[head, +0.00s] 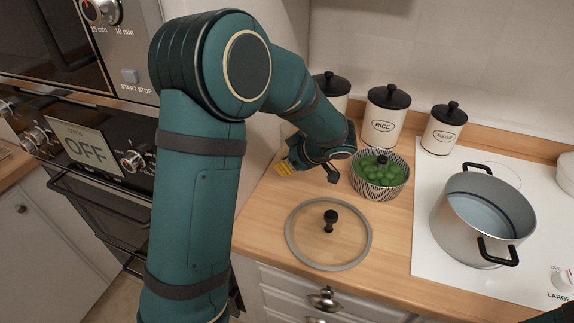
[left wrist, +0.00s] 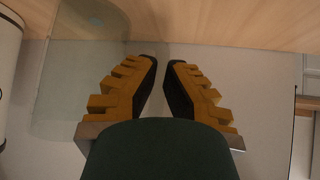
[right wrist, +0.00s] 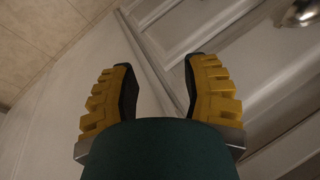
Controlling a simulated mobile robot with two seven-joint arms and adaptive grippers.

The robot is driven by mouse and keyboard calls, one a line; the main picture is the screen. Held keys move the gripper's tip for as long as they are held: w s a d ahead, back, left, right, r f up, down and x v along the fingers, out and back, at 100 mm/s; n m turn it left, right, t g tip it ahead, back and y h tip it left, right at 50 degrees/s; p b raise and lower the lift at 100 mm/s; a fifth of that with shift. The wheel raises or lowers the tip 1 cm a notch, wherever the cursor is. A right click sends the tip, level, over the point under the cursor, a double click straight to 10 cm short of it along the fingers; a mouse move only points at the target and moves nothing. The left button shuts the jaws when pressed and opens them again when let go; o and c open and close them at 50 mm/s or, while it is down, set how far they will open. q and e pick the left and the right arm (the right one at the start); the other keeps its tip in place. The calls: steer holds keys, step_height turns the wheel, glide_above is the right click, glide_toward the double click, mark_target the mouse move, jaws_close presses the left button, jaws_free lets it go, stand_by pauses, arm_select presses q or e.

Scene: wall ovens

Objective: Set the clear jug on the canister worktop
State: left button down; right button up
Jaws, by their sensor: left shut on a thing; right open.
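The clear jug (left wrist: 80,85) shows as a see-through shape left of the fingers in the left wrist view. It is hard to pick out in the head view, where my arm covers that spot. My left gripper (left wrist: 161,78) is shut on the jug; which part lies between the fingertips is unclear. In the head view its yellow finger (head: 284,168) is over the back left of the wooden canister worktop (head: 262,212). Whether the jug touches the wood cannot be told. My right gripper (right wrist: 158,78) is open and empty, facing pale cabinet fronts.
Canisters, including the rice one (head: 384,122) and the sugar one (head: 443,130), line the back wall. A patterned bowl of green items (head: 396,188) and a glass lid (head: 300,238) stand on the worktop. A pot (head: 465,225) is on the white hob at right.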

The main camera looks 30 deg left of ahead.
arm_select(q)
steer(key=shift+f, duration=0.15)
steer(key=c, duration=1.1)
jaws_free()
steer(key=shift+c, duration=0.2)
steer(key=shift+r, duration=0.25)
steer(key=p+v, duration=0.1)
steer(key=v, duration=1.1)
steer(key=shift+f, duration=0.1)
